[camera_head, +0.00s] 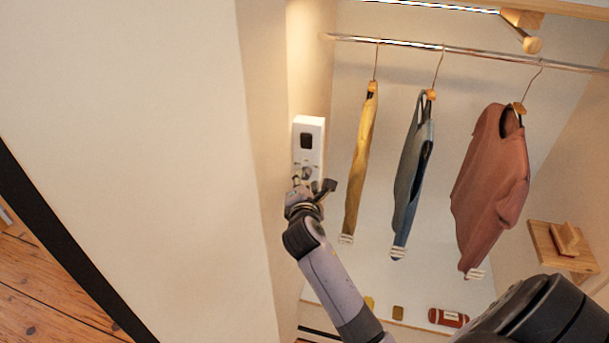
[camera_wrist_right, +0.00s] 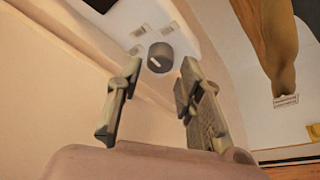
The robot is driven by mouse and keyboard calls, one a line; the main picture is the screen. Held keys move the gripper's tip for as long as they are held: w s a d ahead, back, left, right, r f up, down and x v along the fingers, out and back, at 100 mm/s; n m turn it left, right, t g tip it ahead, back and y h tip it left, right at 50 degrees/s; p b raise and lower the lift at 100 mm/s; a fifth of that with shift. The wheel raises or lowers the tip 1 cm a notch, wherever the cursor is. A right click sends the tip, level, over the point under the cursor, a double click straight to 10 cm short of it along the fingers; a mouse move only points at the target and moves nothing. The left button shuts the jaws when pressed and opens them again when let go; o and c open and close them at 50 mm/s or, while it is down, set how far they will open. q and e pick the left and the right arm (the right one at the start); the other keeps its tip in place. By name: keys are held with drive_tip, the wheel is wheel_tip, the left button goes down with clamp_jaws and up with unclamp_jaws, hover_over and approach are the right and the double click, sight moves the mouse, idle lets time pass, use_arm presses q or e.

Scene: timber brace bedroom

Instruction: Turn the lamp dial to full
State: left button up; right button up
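The lamp dial (camera_wrist_right: 160,57) is a dark grey round knob with a small white mark toward its lower left. It sits on a white wall panel (camera_head: 308,125), which has a dark square in its upper part. In the head view the dial is hard to make out behind my right gripper (camera_head: 312,187), which is at the panel's lower end. In the right wrist view my right gripper (camera_wrist_right: 160,88) is open, with one finger on each side and the dial just beyond the fingertips. I see no clear contact. My left gripper is not in view.
Right of the panel, a yellow garment (camera_head: 360,165), a blue one (camera_head: 412,175) and a rust-red shirt (camera_head: 490,185) hang from a metal rail (camera_head: 400,43). Bare wall lies left.

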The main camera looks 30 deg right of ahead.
sight(305, 173)
drive_tip(key=shift+x, duration=1.25)
drive_tip(key=shift+c, duration=0.4)
clamp_jaws()
